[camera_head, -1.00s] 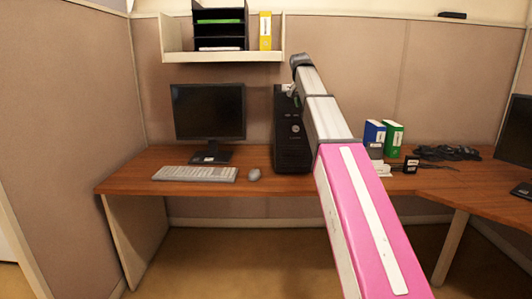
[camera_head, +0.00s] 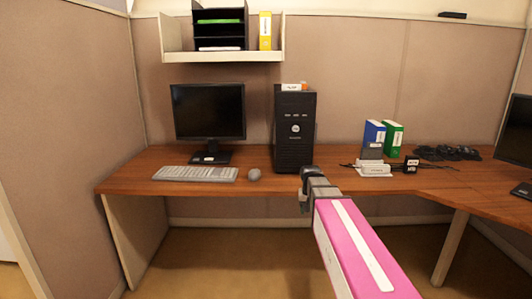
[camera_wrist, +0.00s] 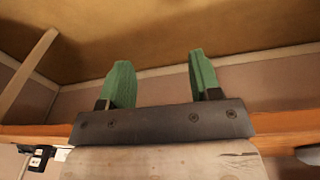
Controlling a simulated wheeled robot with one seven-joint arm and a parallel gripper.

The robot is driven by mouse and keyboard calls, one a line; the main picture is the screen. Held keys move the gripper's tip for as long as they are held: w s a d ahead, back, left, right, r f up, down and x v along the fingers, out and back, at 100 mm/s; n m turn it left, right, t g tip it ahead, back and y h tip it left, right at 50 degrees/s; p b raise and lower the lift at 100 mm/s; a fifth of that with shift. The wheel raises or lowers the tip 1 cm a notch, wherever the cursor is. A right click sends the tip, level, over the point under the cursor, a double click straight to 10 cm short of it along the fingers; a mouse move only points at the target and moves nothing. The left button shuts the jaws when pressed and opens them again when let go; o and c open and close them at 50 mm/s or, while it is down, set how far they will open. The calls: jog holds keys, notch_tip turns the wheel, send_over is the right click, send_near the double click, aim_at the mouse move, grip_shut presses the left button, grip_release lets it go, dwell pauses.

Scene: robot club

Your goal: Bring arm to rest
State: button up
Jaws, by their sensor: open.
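My arm (camera_head: 362,247) reaches from the bottom right toward the desk in the head view, with its pink link and white stripe nearest the camera. Its far end shows as a grey and black part in front of the desk's front edge. My gripper (camera_wrist: 160,82) shows in the wrist view with two green fingers spread wide apart. Nothing is between the fingers. Beyond them are the brown floor and a pale partition strip. The fingers are hidden in the head view.
The wooden desk (camera_head: 130,180) bears a monitor (camera_head: 208,112), keyboard (camera_head: 195,174), mouse (camera_head: 254,175) and black computer tower (camera_head: 294,140). Blue (camera_head: 373,134) and green (camera_head: 393,139) binders, a power strip (camera_head: 374,169) and dark cables stand to the right. A shelf hangs above. Floor under the desk is clear.

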jog(key=s+f+n+g, duration=0.1)
jog(key=s+f, duration=1.2)
jog(key=s, duration=0.3)
jog(key=shift+d+y, duration=0.15)
jog(key=shift+y, duration=0.25)
jog(key=shift+f, duration=0.1)
